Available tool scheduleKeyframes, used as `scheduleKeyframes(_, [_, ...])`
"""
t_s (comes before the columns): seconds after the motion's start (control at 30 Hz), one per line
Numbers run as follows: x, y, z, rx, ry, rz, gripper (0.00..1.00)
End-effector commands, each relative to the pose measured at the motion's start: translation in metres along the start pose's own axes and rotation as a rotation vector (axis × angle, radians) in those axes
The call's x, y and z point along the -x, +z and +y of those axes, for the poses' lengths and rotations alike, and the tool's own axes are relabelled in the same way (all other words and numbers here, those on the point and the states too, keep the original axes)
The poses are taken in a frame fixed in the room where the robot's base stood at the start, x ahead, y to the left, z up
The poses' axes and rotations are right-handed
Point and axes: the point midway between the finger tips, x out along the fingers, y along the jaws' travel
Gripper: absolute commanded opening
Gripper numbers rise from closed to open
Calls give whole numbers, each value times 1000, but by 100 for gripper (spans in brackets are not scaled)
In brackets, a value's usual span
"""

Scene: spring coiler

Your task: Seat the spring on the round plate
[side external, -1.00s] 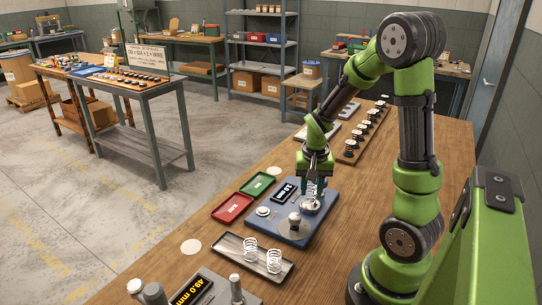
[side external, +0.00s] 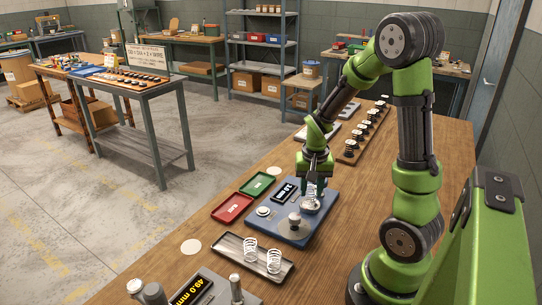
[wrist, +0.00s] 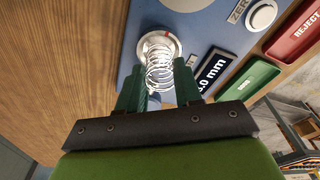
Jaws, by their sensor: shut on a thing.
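My gripper (wrist: 157,82) is shut on a silvery coil spring (wrist: 160,70), with one green finger on each side of it. The spring's far end is over the round metal plate (wrist: 150,44), which has a small red mark and sits on the blue gauge base. I cannot tell whether it touches the plate. In the side view my gripper (side external: 312,187) points down over the far end of the blue base (side external: 280,212). The spring and round plate (side external: 310,207) show small beneath it, partly hidden by the fingers.
Green (side external: 257,183) and red REJECT (side external: 233,207) trays lie left. A grey tray (side external: 238,252) holds two springs. A rack (side external: 352,150) stands behind.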

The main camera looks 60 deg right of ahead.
Motion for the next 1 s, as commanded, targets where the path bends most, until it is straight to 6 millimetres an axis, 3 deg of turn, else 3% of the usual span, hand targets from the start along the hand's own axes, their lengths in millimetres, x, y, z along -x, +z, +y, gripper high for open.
scheduleKeyframes(0.87, [-10,1,0,0,0,0,17])
scheduleKeyframes(0.9, [-9,1,0,0,0,0,39])
scheduleKeyframes(1.0, [-9,1,0,0,0,0,54])
